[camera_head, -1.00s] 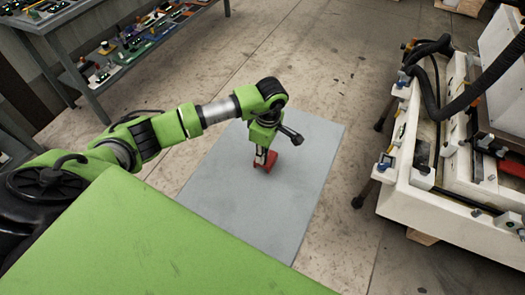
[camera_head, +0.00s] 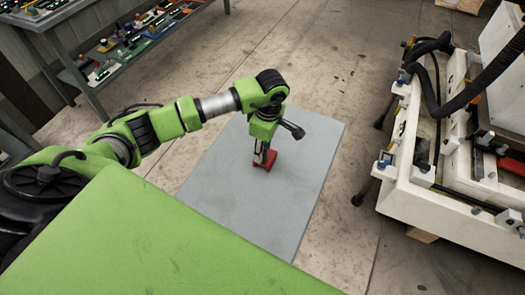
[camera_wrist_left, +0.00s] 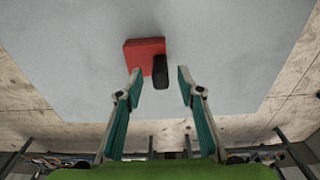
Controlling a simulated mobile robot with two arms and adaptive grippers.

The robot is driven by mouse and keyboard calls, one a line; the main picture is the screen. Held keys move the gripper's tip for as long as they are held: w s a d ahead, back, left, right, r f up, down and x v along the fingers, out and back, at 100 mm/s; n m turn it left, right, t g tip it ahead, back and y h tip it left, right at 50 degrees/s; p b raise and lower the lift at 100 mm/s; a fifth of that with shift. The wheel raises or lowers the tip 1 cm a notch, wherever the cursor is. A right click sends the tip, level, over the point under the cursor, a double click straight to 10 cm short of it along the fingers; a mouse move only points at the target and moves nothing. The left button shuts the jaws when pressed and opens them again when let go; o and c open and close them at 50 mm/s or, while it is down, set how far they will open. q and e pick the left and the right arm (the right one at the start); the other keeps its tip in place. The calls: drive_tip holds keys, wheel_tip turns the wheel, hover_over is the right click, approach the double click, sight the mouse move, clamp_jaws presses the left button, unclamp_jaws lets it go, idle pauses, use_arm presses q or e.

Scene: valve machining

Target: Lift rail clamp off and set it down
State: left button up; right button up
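The rail clamp, a red block (camera_head: 270,164) with a black part, rests on the grey mat. The left wrist view shows the red block (camera_wrist_left: 144,52) and the black part (camera_wrist_left: 160,72) beyond the fingertips. My left gripper (camera_head: 262,160) points down at the clamp. Its fingers (camera_wrist_left: 160,74) are spread apart. The black part lies in line with the gap, while the red block extends past the left finger. Contact between finger and clamp cannot be told. My right gripper is out of view.
The grey mat (camera_head: 235,215) is otherwise bare. A white machine (camera_head: 435,205) with a black hose stands at the right. A shelf (camera_head: 125,55) with several small parts stands at the upper left.

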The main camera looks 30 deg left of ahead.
use_arm(q)
wheel_tip(320, 180, up, 10)
drive_tip(key=shift+d, duration=0.45)
idle(0.4)
